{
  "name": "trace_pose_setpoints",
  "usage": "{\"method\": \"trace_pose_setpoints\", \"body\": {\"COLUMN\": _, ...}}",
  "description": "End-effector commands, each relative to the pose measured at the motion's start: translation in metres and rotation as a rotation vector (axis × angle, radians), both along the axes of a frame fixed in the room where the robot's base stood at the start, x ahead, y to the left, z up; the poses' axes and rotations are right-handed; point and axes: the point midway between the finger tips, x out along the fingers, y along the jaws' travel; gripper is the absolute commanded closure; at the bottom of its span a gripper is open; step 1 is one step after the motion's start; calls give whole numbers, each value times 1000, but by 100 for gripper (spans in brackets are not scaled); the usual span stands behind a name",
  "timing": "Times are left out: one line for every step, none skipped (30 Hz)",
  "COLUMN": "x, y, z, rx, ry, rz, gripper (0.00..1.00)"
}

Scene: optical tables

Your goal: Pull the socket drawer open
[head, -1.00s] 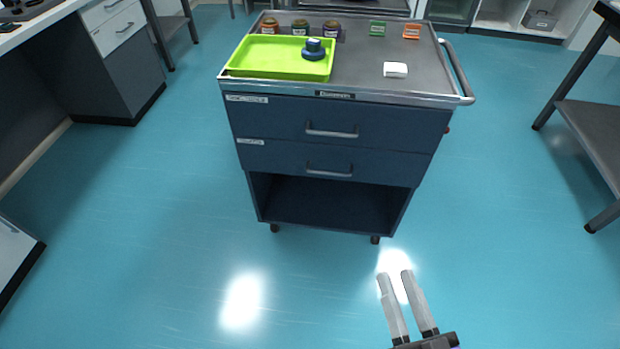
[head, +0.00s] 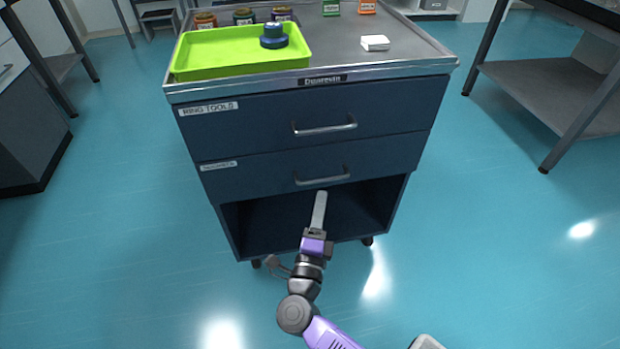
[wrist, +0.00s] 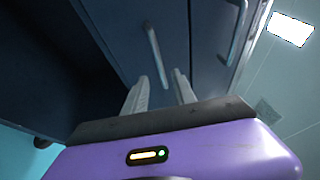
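The blue-grey cabinet has two shut drawers. The upper drawer (head: 390,110), labelled "RING TOOLS", has a bar handle (head: 325,126). The lower drawer (head: 390,158) has a label (head: 219,165) too small to read surely, and its own bar handle (head: 322,180). My gripper (head: 320,195) is just below and in front of the lower handle in the head view. In the wrist view my gripper (wrist: 161,77) is open, its fingers apart. The lower handle (wrist: 154,52) lies ahead, lined up with the gap between them; contact cannot be told. The upper handle (wrist: 236,35) is to the right.
The cabinet top carries a green tray (head: 215,60) with a blue round part (head: 273,36), a white block (head: 375,43), several jars and small boxes. An open shelf (head: 270,222) lies below the drawers. A grey table (head: 560,95) stands at right. Floor around the cabinet is clear.

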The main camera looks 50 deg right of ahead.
Motion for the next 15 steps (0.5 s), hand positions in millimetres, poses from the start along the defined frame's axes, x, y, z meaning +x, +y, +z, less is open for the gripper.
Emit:
{"method": "trace_pose_setpoints", "body": {"x": 1, "y": -3, "z": 1, "rx": 1, "ry": -6, "rz": -3, "gripper": 68}}
{"method": "trace_pose_setpoints", "body": {"x": 3, "y": -6, "z": 1, "rx": 1, "ry": -7, "rz": -2, "gripper": 68}}
{"method": "trace_pose_setpoints", "body": {"x": 6, "y": -9, "z": 2, "rx": 1, "ry": -8, "rz": -1, "gripper": 68}}
{"method": "trace_pose_setpoints", "body": {"x": 8, "y": -12, "z": 3, "rx": 1, "ry": -8, "rz": -1, "gripper": 68}}
{"method": "trace_pose_setpoints", "body": {"x": 10, "y": -16, "z": 4, "rx": 0, "ry": -9, "rz": -1, "gripper": 68}}
{"method": "trace_pose_setpoints", "body": {"x": 14, "y": -21, "z": 5, "rx": 0, "ry": -9, "rz": 0, "gripper": 68}}
{"method": "trace_pose_setpoints", "body": {"x": 16, "y": -25, "z": 6, "rx": 0, "ry": -9, "rz": 0, "gripper": 68}}
{"method": "trace_pose_setpoints", "body": {"x": 19, "y": -29, "z": 6, "rx": -1, "ry": -9, "rz": -1, "gripper": 68}}
{"method": "trace_pose_setpoints", "body": {"x": 22, "y": -35, "z": 8, "rx": -1, "ry": -9, "rz": 0, "gripper": 68}}
{"method": "trace_pose_setpoints", "body": {"x": 25, "y": -38, "z": 9, "rx": -2, "ry": -10, "rz": 0, "gripper": 68}}
{"method": "trace_pose_setpoints", "body": {"x": 27, "y": -42, "z": 10, "rx": -2, "ry": -9, "rz": 0, "gripper": 68}}
{"method": "trace_pose_setpoints", "body": {"x": 30, "y": -46, "z": 11, "rx": -2, "ry": -8, "rz": 2, "gripper": 68}}
{"method": "trace_pose_setpoints", "body": {"x": 32, "y": -49, "z": 11, "rx": -2, "ry": -7, "rz": 1, "gripper": 68}}
{"method": "trace_pose_setpoints", "body": {"x": 34, "y": -51, "z": 12, "rx": -2, "ry": -7, "rz": 1, "gripper": 68}}
{"method": "trace_pose_setpoints", "body": {"x": 36, "y": -55, "z": 13, "rx": -2, "ry": -7, "rz": 1, "gripper": 68}}
